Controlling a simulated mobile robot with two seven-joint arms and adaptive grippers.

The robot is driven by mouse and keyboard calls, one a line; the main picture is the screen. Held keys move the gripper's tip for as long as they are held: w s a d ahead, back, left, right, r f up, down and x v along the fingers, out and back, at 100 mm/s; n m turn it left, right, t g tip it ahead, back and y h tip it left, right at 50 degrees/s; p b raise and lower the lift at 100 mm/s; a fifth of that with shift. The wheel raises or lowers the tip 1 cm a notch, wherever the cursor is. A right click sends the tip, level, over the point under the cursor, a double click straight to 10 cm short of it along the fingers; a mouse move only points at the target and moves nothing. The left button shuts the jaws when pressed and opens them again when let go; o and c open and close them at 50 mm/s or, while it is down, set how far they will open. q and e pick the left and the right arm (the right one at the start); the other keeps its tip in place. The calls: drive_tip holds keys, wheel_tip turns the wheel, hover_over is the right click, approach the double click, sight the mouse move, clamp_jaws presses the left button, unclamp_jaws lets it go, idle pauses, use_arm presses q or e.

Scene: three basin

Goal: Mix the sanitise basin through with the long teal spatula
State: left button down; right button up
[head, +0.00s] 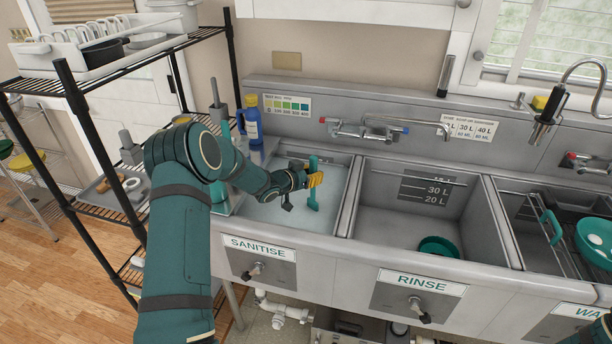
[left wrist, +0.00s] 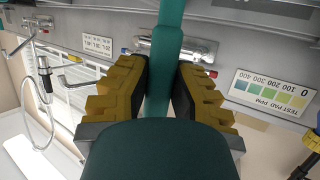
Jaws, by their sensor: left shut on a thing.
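The teal spatula (head: 313,198) is upright over the left sink basin, labelled SANITISE (head: 258,247). My left gripper (head: 315,180) is shut on it, its yellow fingers around the handle, above the basin (head: 338,160). The basin holds pale, clear-looking liquid. The spatula's lower end looks to be at or in the liquid; I cannot tell how deep. In the left wrist view the teal handle (left wrist: 168,45) runs between the yellow fingers (left wrist: 160,95). My right gripper is not in view.
The rinse basin (head: 410,205) holds a teal bowl (head: 438,247). The right basin has a rack and a teal dish (head: 596,240). A blue bottle (head: 250,118) stands behind the sanitise basin. Taps (head: 365,130) project from the back wall. A black wire shelf (head: 110,70) stands left.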

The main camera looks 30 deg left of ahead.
use_arm(q)
drive_tip(key=shift+r, duration=0.15)
wheel_tip(320, 180, up, 17)
drive_tip(key=p, duration=1.2)
